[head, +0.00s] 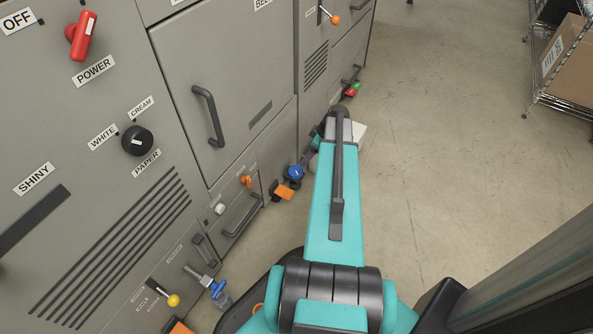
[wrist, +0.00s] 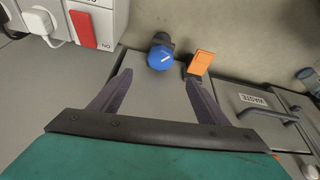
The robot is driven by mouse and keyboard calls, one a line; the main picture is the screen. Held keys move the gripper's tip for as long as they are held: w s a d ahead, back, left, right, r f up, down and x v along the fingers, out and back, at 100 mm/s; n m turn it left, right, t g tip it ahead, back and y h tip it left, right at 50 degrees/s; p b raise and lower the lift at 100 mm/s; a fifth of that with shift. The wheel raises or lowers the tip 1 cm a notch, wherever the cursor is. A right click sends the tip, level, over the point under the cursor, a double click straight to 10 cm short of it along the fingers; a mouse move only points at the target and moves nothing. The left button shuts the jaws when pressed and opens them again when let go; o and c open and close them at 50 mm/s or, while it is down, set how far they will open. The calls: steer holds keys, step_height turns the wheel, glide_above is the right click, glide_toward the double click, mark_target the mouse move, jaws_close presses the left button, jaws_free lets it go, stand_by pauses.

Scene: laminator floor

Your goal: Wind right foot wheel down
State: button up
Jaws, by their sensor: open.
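The right foot wheel is a blue round knob (head: 295,172) low at the machine's base, beside an orange pedal (head: 283,192). In the wrist view the blue wheel (wrist: 161,57) is just beyond my fingertips, with a pale mark on its face and a dark mount behind it. My gripper (wrist: 157,78) is open and empty, its two dark fingers spread below the wheel in the picture. The wheel lies roughly between the lines of the fingers and no contact shows.
The orange pedal (wrist: 201,62) is close to the right finger. The WASTE drawer (wrist: 252,108) has a protruding handle. A red switch (wrist: 82,29) is at the upper left. Another blue wheel (head: 218,288) is nearer me. Floor (head: 440,170) to the right is clear; a wire rack (head: 533,88) stands farther off.

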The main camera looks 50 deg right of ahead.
mark_target(296, 170)
steer(key=shift+f, duration=0.1)
steer(key=b+x, duration=0.4)
steer(key=x, duration=0.9)
steer(key=shift+f+b, duration=0.35)
steer(key=shift+a, duration=0.1)
steer(key=c, duration=1)
